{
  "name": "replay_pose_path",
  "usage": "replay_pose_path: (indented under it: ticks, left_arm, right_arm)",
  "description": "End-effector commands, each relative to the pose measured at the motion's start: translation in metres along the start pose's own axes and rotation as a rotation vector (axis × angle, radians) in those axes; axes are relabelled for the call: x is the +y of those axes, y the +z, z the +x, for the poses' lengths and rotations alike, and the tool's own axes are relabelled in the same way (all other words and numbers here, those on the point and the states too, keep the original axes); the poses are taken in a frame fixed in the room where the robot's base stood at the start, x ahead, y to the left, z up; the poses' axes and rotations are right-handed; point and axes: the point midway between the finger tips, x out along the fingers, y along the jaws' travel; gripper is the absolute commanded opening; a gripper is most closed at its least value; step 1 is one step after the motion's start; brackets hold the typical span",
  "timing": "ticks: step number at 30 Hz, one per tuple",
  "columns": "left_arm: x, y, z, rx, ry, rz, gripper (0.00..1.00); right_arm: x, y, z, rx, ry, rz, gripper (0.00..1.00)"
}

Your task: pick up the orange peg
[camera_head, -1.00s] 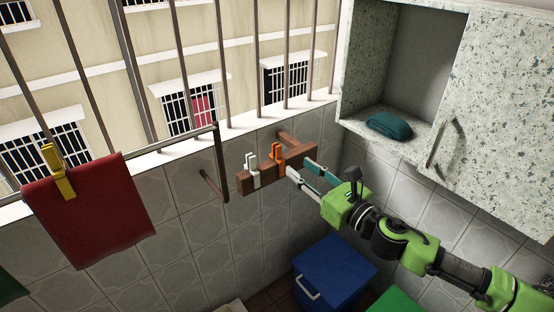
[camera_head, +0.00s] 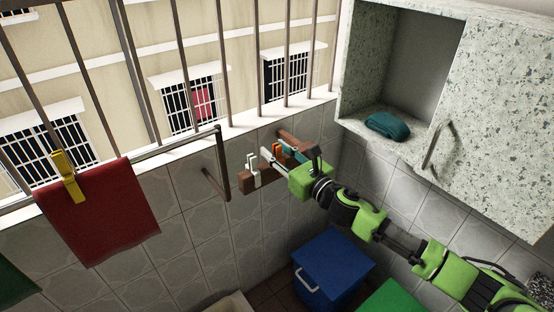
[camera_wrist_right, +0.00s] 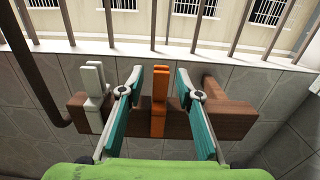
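The orange peg (camera_wrist_right: 158,105) stands upright on a wooden bar (camera_wrist_right: 232,122) fixed to the tiled wall. In the head view the orange peg (camera_head: 277,149) is partly hidden by my right gripper. My right gripper (camera_wrist_right: 158,84) is open, with one teal-padded finger on each side of the orange peg and a visible gap to both sides. In the head view my right gripper (camera_head: 275,149) reaches the bar from the right. A white peg (camera_wrist_right: 94,97) stands on the bar to the left, outside the fingers. My left gripper is not in view.
Window bars (camera_head: 221,60) and a sill run above the bar. A dark metal rail (camera_wrist_right: 38,80) is left of the white peg. A speckled cabinet (camera_head: 490,120) with a teal cloth (camera_head: 387,126) is at the right. A blue bin (camera_head: 335,265) stands below.

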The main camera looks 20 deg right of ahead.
Motion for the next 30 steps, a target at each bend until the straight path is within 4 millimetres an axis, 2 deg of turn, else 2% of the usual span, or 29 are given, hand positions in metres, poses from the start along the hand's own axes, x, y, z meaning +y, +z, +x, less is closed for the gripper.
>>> replay_pose_path:
  ticks: [4, 5, 8, 20, 23, 30]
  left_arm:
    - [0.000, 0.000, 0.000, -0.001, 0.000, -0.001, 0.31]
    - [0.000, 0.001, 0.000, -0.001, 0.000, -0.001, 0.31]
    - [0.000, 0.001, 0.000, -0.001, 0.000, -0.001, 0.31]
    - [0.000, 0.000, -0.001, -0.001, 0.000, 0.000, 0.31]
    - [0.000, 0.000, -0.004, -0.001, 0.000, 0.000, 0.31]
    - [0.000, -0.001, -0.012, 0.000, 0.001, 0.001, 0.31]
  right_arm:
    - [0.000, -0.001, 0.000, 0.000, 0.000, 0.000, 0.32]
    - [0.000, -0.001, 0.000, 0.000, 0.000, 0.000, 0.27]
    - [0.000, 0.000, 0.000, 0.000, 0.000, 0.000, 0.01]
    - [-0.001, 0.004, 0.000, -0.001, 0.000, -0.002, 0.00]
    - [0.000, 0.018, 0.000, -0.003, 0.001, -0.004, 0.00]
    - [-0.001, 0.066, 0.000, -0.004, 0.000, -0.005, 0.00]
